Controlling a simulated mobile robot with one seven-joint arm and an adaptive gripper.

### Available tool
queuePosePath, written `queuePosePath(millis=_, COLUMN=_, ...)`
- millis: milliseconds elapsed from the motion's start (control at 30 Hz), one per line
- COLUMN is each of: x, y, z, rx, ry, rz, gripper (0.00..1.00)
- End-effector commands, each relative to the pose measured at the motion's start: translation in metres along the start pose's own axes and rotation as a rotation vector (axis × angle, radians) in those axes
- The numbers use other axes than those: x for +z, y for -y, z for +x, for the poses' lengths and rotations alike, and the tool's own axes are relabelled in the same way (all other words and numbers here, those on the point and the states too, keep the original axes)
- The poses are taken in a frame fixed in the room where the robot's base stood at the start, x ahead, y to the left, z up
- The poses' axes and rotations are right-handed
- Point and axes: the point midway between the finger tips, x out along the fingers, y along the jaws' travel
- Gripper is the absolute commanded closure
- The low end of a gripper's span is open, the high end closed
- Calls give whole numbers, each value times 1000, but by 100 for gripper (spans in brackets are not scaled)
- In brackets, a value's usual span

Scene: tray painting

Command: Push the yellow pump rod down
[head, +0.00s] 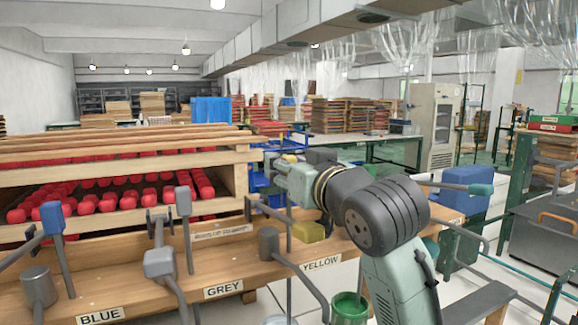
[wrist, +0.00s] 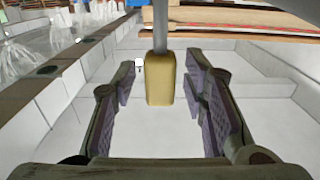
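The yellow block (wrist: 161,80) on the end of the grey pump rod (wrist: 174,25) shows in the middle of the wrist view. My gripper (wrist: 162,72) is open, with its purple-padded fingers on either side of the block and clear gaps between. In the head view the yellow block (head: 310,232) sits below my forearm, above the YELLOW label (head: 321,263) on the wooden bench. My arm hides part of that area, and my fingers are hard to make out there.
Other pump knobs, blue (head: 52,218) and grey (head: 159,263), stand along the wooden bench (head: 150,285) to the left. A rack of red pieces (head: 110,190) is behind them. A green bucket (head: 348,308) is on the floor below.

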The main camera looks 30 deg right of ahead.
Motion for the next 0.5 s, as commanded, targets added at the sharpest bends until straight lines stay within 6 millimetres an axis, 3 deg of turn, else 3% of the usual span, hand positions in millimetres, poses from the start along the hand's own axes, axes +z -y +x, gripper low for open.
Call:
queuePosePath(millis=233, x=0, y=0, z=-13, rx=0, ry=-1, rz=1, gripper=60)
queuePosePath(millis=500, x=-1, y=0, z=-69, rx=2, ry=-3, rz=0, gripper=60)
